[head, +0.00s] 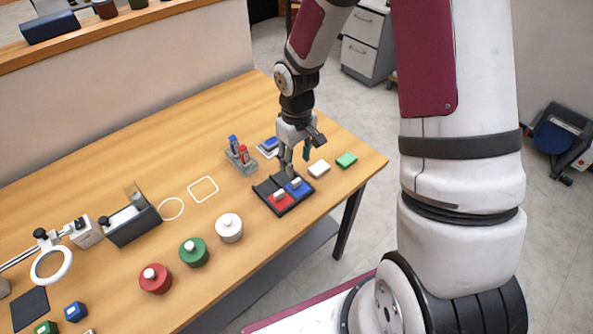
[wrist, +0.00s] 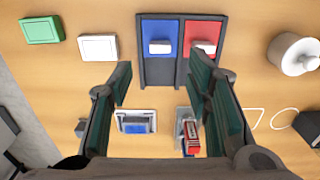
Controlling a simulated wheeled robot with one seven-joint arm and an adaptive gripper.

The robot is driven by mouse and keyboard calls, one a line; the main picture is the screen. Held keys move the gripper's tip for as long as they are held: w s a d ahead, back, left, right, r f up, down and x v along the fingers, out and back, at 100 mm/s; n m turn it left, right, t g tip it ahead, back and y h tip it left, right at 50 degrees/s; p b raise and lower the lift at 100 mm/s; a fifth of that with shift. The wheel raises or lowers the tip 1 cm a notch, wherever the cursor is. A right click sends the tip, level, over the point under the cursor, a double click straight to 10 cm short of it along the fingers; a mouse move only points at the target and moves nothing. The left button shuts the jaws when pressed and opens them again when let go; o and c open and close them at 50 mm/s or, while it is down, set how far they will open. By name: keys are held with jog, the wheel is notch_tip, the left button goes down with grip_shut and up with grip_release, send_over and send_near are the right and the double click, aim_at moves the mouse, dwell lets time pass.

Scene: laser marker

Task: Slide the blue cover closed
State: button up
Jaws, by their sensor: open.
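The blue cover (head: 300,191) with a white handle sits in a black two-lane tray on the table. In the wrist view the blue cover (wrist: 160,28) is at the far end of the left lane, with bare dark tray (wrist: 159,72) on the near side of it. The red cover (head: 281,201), also white-handled, lies beside it in the other lane. My gripper (head: 298,163) is above the tray, with its fingers apart and empty. In the wrist view its two fingertips (wrist: 173,80) straddle the tray's near end, and neither is seen touching a handle.
A white block (head: 319,169) and a green block (head: 346,160) lie near the table's right edge. A holder with blue and red items (head: 241,158) stands behind the tray. White, green and red round knobbed pieces (head: 193,252) stand at the front left.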

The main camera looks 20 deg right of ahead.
jog(key=shift+r, duration=1.85)
jog(key=s+r+m+t+h, duration=0.1)
jog(key=s+r, duration=0.2)
jog(key=r, duration=0.6)
jog(key=s+r+m+t, duration=0.15)
jog(key=s+r, duration=0.25)
jog(key=r, duration=0.5)
jog(key=s+a+r+m+t+y, duration=0.1)
jog(key=s+r+t, duration=0.2)
jog(key=s+r, duration=0.5)
jog(key=shift+s+a+r, duration=0.25)
jog(key=shift+s+a, duration=0.15)
jog(key=shift+s, duration=1.85)
